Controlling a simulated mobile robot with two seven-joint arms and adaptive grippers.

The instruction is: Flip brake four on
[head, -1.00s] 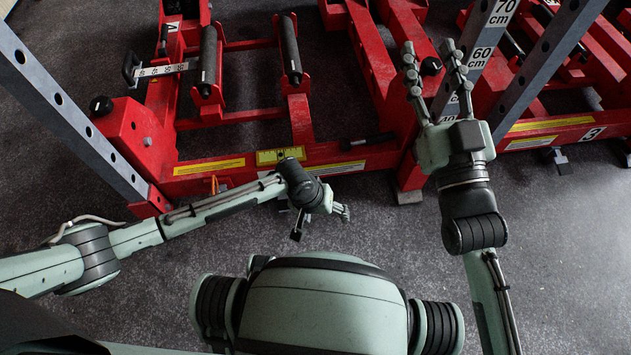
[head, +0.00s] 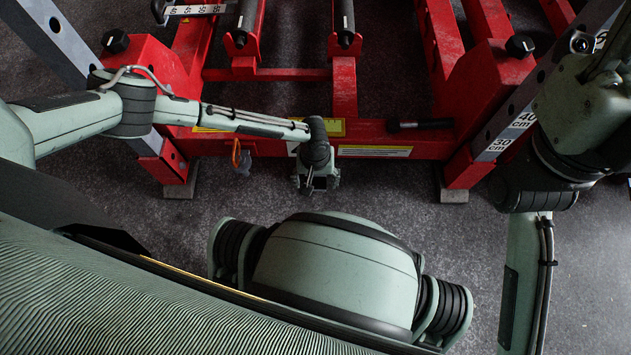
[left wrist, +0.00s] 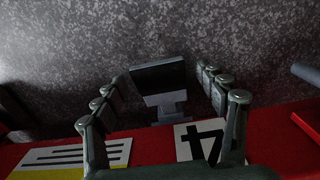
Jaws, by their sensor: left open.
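In the left wrist view, a small lever with a black pad and grey stem (left wrist: 160,80) sticks out from the red jack frame over the floor. A white label with a black 4 (left wrist: 203,139), seen upside down, is beside its base. My left gripper (left wrist: 161,75) is open, with one finger on each side of the black pad and gaps between. In the head view my left gripper (head: 316,183) points down at the front of the red crossbeam and hides the lever. My right arm is at the right edge; its gripper is out of the picture.
The red jack frame (head: 375,140) runs across with black rollers (head: 244,20) behind. A black handle (head: 420,124) lies on the beam and an orange hook (head: 236,153) hangs at left.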

